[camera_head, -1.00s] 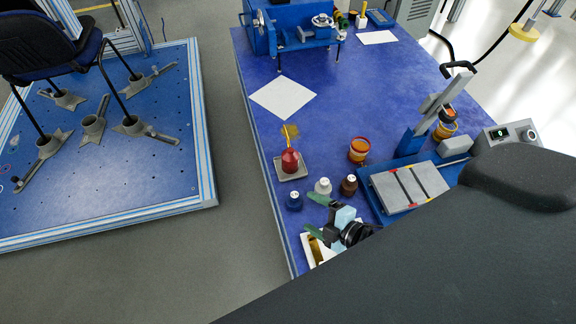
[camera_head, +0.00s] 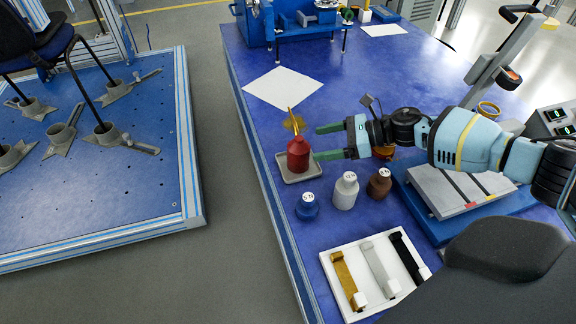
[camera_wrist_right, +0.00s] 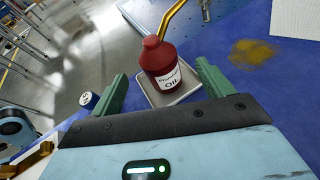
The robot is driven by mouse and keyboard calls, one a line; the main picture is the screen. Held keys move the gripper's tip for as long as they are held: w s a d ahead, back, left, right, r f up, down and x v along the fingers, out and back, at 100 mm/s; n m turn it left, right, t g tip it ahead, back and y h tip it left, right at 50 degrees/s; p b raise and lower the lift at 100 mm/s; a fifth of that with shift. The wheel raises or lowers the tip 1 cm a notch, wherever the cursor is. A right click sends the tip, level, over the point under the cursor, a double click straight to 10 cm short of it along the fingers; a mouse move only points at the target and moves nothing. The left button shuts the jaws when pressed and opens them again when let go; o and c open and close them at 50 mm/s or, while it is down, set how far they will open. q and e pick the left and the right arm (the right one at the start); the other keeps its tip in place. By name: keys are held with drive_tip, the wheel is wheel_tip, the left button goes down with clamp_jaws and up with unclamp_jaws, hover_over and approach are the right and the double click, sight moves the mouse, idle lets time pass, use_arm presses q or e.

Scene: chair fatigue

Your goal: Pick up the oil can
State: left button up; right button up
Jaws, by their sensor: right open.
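The red oil can (camera_head: 298,154) with a thin yellow spout stands upright on a small grey tray (camera_head: 311,174) on the blue table. My right gripper (camera_head: 328,142) is open, its two green fingers pointing left toward the can. In the right wrist view the oil can (camera_wrist_right: 160,66), with a white "OIL" label, shows ahead of and between the open fingers (camera_wrist_right: 160,88), on its grey tray (camera_wrist_right: 187,95). My left gripper is not in view.
A blue bottle (camera_head: 307,207), a white bottle (camera_head: 345,191) and a brown bottle (camera_head: 379,183) stand in front of the tray. A white tray (camera_head: 338,305) of strips lies nearer.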

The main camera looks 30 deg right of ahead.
sight(299, 150)
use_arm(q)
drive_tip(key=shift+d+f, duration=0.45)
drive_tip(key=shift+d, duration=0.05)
use_arm(e)
drive_tip(key=shift+d+f+n, duration=0.35)
drive_tip(key=shift+d+n, duration=0.15)
drive_tip(key=shift+n, duration=0.1)
drive_tip(key=shift+w, duration=0.1)
drive_tip(key=shift+b+x, duration=0.4)
drive_tip(key=shift+x, duration=0.95)
drive_tip(key=a, duration=0.1)
drive_tip(key=w+a, duration=0.1)
drive_tip(key=a+f, duration=0.1)
drive_tip(key=shift+w+a+f+b, duration=0.1)
drive_tip(key=shift+w+a+b, duration=0.15)
drive_tip(key=shift+a+b, duration=0.15)
drive_tip(key=shift+w+a+f, duration=0.2)
drive_tip(key=shift+w+a, duration=0.1)
drive_tip(key=shift+a, duration=0.05)
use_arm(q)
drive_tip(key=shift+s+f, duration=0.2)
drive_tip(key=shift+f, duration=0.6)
use_arm(e)
drive_tip(key=shift+c, duration=0.3)
